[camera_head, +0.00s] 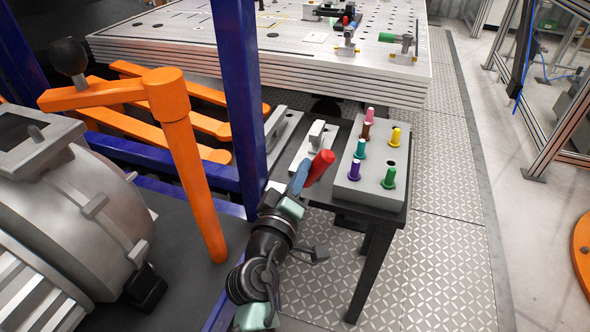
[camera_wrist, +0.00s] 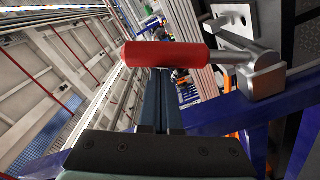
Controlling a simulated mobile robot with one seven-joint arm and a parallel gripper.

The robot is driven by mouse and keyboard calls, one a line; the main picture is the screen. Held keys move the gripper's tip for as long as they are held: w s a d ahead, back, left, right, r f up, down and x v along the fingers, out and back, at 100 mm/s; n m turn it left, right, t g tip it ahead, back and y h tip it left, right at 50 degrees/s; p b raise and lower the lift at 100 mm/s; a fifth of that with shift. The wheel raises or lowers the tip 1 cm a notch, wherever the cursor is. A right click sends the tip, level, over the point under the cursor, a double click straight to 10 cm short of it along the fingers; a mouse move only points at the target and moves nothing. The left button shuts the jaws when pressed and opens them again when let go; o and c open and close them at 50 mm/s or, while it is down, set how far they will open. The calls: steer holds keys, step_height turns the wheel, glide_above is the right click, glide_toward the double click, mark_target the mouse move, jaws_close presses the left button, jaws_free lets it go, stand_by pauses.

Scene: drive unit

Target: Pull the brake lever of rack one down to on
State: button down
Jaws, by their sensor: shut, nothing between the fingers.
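The brake lever has a red cylindrical grip (camera_head: 319,167), which in the head view is just right of my fingertips. In the wrist view the red grip (camera_wrist: 165,53) lies nearly level across the picture. Its metal arm (camera_wrist: 262,72) joins it on the right, near a pale mounting plate (camera_wrist: 234,17). My gripper (camera_head: 299,178) has its blue fingers together and empty. In the wrist view the closed fingers (camera_wrist: 165,75) end right at the lower edge of the red grip. I cannot tell whether they touch it. No rack number or on marking is readable.
A grey block with coloured pegs (camera_head: 372,172) sits on a dark table to the right. A slotted metal worktable (camera_head: 260,55) is behind.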

steer(key=shift+s+d+f+m+b, duration=0.2)
steer(key=shift+d+f+m+b, duration=0.3)
steer(key=shift+d+m+b, duration=0.15)
steer(key=s+d+f+m+b, duration=0.2)
steer(key=d+f+m+b, duration=0.5)
steer(key=b, duration=1.1)
steer(key=shift+s+f+m, duration=0.15)
steer(key=shift+f+m, duration=1.9)
steer(key=shift+f, duration=0.7)
steer(key=shift+d+f, duration=0.1)
